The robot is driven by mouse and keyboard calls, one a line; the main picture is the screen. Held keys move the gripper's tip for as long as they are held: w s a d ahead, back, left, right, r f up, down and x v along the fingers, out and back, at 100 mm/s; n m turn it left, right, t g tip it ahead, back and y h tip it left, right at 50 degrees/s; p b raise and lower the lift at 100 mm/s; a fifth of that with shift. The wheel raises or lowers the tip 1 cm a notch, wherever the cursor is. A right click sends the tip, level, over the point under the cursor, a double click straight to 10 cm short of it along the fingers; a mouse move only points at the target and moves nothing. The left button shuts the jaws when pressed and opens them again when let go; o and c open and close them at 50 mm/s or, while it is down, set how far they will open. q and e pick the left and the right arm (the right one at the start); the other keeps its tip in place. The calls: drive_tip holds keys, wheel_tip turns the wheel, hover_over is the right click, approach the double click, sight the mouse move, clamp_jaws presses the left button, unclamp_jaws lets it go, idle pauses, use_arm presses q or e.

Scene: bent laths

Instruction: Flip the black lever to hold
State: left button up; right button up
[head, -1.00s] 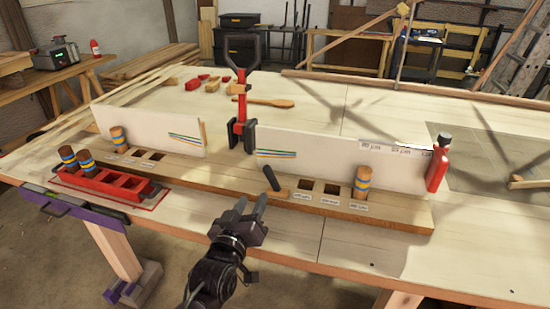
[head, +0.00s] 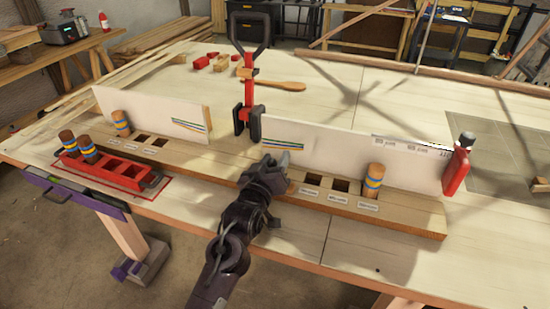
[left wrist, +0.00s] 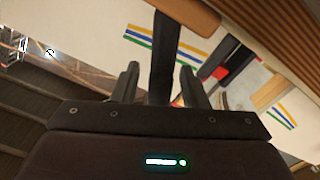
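My left gripper (head: 281,159) is over the wooden board (head: 410,217) at the foot of the white panels, and it hides the black lever in the head view. In the left wrist view the black lever (left wrist: 165,52) stands between the two open fingers, with a gap visible on each side. The lever's lower end is hidden by the gripper body. Whether a finger touches it I cannot tell. My right gripper is not in view.
The board has square holes with labels and wooden pegs with blue bands (head: 374,180). A red-and-black clamp (head: 246,115) stands between two white panels (head: 330,150). A red tray (head: 105,172) is at the left and a red bottle (head: 456,170) at the right.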

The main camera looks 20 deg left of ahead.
use_arm(q)
drive_tip(key=shift+w, duration=0.1)
drive_tip(key=c, duration=0.9)
clamp_jaws()
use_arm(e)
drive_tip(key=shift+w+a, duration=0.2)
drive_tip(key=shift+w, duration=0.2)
